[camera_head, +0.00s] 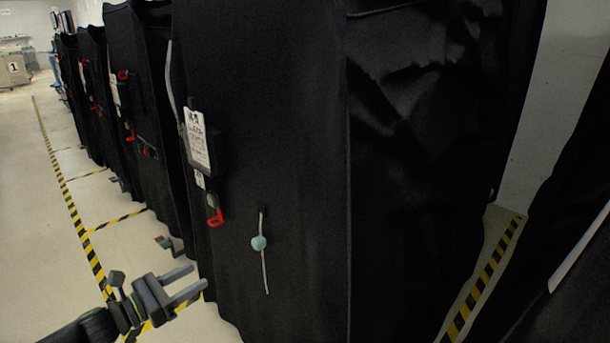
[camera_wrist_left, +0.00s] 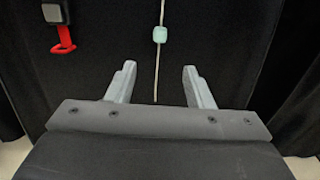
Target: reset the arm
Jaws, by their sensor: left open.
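My left gripper (camera_head: 190,284) comes in from the lower left in the head view, in front of the black covered cart (camera_head: 280,130). Its two fingers are apart with nothing between them. In the left wrist view the open left gripper (camera_wrist_left: 160,88) faces the black cover, and a light cord with a pale teal bead (camera_wrist_left: 160,35) hangs beyond the fingertips. The cord and bead (camera_head: 259,243) also show on the cover in the head view, right of the gripper and apart from it. My right gripper is in neither view.
A white label card (camera_head: 197,139) and a red hook (camera_head: 216,218) hang on the cart cover. More black covered carts (camera_head: 135,70) stand in a row behind at the left. Yellow-black tape (camera_head: 75,215) marks the pale floor, which is clear at the left.

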